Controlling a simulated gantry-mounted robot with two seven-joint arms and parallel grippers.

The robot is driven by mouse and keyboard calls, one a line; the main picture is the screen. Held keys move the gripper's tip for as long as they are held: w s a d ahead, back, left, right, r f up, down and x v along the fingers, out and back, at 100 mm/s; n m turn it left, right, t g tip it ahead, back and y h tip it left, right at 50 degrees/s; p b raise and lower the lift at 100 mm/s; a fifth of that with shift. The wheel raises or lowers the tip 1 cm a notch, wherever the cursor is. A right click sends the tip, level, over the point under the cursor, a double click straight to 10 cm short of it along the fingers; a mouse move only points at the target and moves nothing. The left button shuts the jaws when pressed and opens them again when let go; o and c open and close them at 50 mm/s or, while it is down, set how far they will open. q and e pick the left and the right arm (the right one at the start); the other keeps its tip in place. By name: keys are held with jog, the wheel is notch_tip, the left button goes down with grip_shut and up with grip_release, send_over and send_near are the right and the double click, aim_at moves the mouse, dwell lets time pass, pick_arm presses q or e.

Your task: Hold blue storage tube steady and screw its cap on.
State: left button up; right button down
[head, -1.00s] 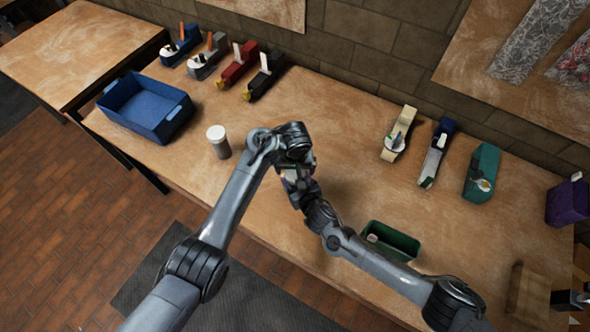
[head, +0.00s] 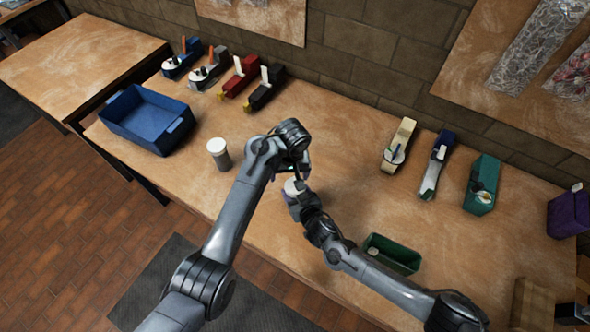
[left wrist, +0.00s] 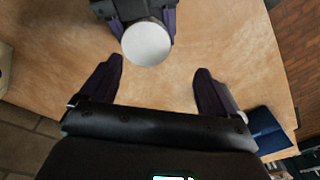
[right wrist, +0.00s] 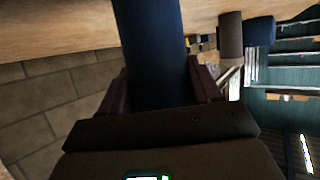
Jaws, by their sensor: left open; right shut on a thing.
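My right gripper (right wrist: 160,88) is shut on the blue storage tube (right wrist: 153,50), which is dark blue. In the left wrist view the white round cap (left wrist: 147,43) covers the tube's top, between the fingers of my right gripper (left wrist: 145,14). In the head view the cap (head: 294,186) shows beside my right gripper (head: 297,208). I cannot tell how tightly the cap sits. My left gripper (left wrist: 158,72) is open and empty, its fingers spread apart from the cap. In the head view the left gripper (head: 290,172) is partly hidden behind its own wrist.
A grey tube with a white top (head: 218,153) stands left of my left arm. A blue bin (head: 148,120) is farther left, and a green bin (head: 392,253) is at the right front. The table's middle back is clear.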

pick_arm(q)
jog(key=shift+r+n, duration=0.35)
jog(key=shift+n, duration=0.05)
jog(key=shift+s+d+r+n+g, duration=0.1)
jog(key=shift+d+r+n+g, duration=0.2)
jog(key=shift+r+n+g, duration=0.2)
jog(key=shift+d+r+h, duration=0.3)
jog(key=shift+d+r, duration=0.1)
jog(key=shift+d, duration=0.15)
jog(key=shift+f, duration=0.15)
jog(key=shift+f, duration=3.9)
jog(key=c, duration=0.9)
jog(key=o, duration=1)
